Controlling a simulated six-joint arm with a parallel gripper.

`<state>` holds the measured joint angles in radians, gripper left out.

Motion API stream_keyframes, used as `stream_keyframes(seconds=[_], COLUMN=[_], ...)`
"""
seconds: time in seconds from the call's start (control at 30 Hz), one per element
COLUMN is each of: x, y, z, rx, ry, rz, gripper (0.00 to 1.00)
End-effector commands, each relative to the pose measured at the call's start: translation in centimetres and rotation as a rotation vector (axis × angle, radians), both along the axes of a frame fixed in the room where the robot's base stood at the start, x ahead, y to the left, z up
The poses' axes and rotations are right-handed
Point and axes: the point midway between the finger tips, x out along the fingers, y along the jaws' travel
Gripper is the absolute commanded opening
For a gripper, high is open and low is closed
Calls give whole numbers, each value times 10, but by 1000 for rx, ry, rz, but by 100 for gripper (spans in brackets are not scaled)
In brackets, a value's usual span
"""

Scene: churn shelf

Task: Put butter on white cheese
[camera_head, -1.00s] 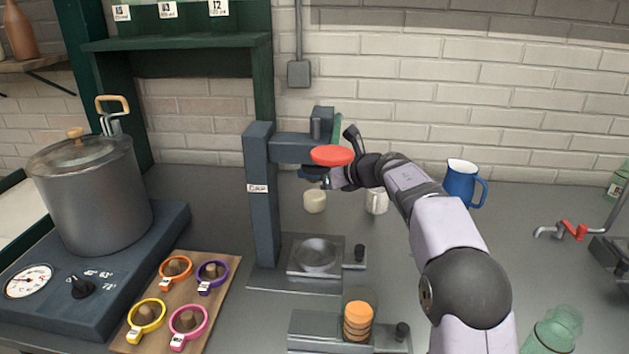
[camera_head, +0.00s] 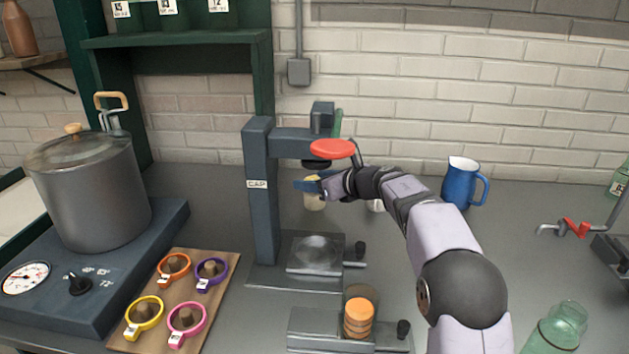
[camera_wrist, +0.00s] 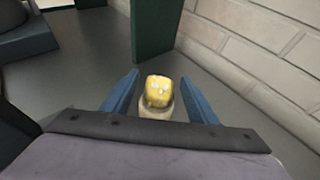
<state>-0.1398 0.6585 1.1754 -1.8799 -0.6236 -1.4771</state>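The butter (camera_wrist: 158,90) is a yellow block with white specks. In the wrist view it rests on top of a pale round piece, the white cheese (camera_wrist: 155,113). In the head view the white cheese (camera_head: 313,203) stands on the counter behind the press, with a yellowish top partly hidden by my gripper (camera_head: 308,185). In the wrist view my gripper (camera_wrist: 160,80) is open. Its two blue fingers are on either side of the butter, with visible gaps.
A dark press (camera_head: 262,200) with a red disc (camera_head: 332,149) stands close to my gripper. A blue jug (camera_head: 460,183) is to the right. A white mug (camera_head: 376,206) is mostly hidden behind my arm. A pot (camera_head: 95,190) and coloured rings stand at left.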

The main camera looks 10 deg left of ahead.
Motion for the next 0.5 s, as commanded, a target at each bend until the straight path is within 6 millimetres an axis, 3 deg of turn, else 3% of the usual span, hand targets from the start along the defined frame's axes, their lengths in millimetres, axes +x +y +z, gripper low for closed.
stream_keyframes(seconds=[0.27, 0.5], x=[0, -17], y=[0, -18], z=[5, 13], rx=[0, 1], ry=[0, -2], rz=[0, -3], gripper=[53, 53])
